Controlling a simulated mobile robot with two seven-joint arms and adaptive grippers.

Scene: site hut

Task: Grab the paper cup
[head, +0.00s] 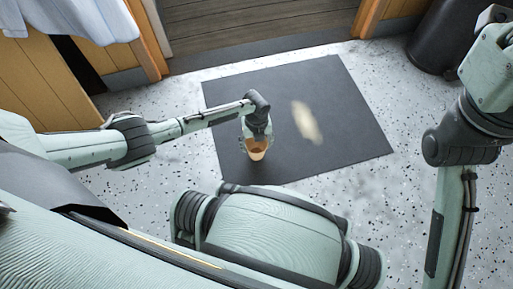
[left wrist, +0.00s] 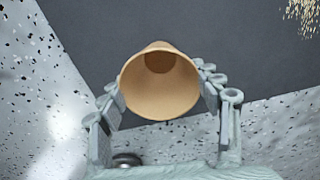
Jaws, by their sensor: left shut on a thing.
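I cannot tell how high the cup is above the mat. My right arm shows at the right edge of the head view, but its gripper is out of view.
A dark mat (head: 345,135) lies on the speckled floor (head: 420,220), with a pale patch (head: 306,121) on it. A dark bin (head: 442,40) stands at the back right. A wooden door (head: 255,22) is at the back. Pale cloth (head: 75,18) hangs at the top left.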

